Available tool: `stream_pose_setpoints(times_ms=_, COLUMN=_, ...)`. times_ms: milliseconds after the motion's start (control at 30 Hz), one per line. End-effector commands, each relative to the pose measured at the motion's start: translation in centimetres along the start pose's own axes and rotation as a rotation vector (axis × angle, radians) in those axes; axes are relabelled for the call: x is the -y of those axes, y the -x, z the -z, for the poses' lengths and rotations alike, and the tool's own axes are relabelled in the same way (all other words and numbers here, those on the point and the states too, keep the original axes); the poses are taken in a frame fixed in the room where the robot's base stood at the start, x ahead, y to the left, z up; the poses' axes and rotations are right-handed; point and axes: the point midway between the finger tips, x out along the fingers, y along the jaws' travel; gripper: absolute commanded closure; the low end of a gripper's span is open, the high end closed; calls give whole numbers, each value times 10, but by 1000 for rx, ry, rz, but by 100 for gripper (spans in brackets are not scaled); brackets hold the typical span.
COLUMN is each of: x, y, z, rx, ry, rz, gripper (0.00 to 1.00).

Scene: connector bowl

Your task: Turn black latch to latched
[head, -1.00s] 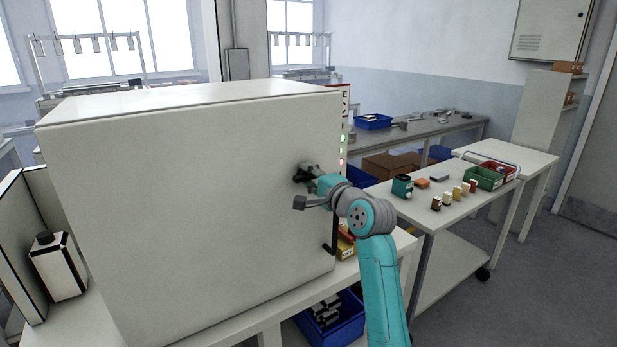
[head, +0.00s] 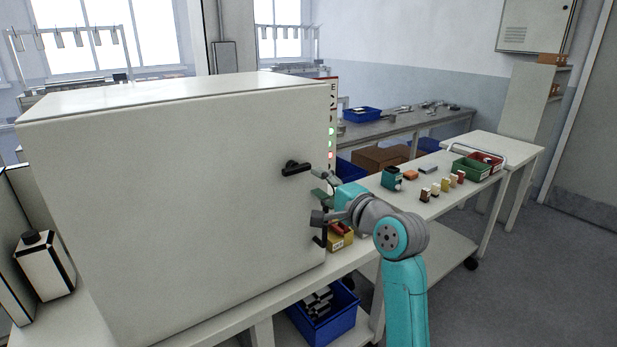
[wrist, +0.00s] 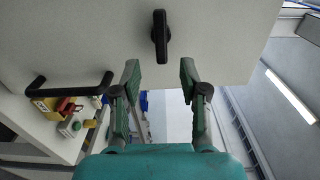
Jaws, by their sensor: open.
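The black latch (head: 296,168) sits on the front of the large white cabinet (head: 180,190), near the door's right edge. Its bar lies roughly level in the head view. In the wrist view the latch (wrist: 161,36) stands upright in the picture, just ahead of and between the fingertips. My gripper (head: 326,187) is to the lower right of the latch in the head view, apart from it. In the wrist view my gripper (wrist: 160,76) has its two green fingers spread with nothing between them.
A black door handle (head: 320,237) is below the latch, close to my gripper. Indicator lights (head: 331,143) show on the cabinet's side. A cart (head: 440,180) with small parts is at right.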

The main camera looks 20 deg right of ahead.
Motion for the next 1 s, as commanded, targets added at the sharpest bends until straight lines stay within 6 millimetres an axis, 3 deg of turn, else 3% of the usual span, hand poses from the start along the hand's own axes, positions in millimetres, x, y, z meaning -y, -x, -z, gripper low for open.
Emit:
stream_pose_setpoints(times_ms=233, x=0, y=22, z=0, rx=0, ry=-1, rz=0, gripper=56)
stream_pose_setpoints(times_ms=767, x=-2, y=23, z=0, rx=-1, ry=1, rz=-1, gripper=56)
stream_pose_setpoints(times_ms=867, x=-16, y=26, z=-2, rx=-11, ry=11, rz=-6, gripper=56)
stream_pose_setpoints(times_ms=1000, x=-60, y=37, z=-7, rx=-42, ry=52, rz=-23, gripper=56)
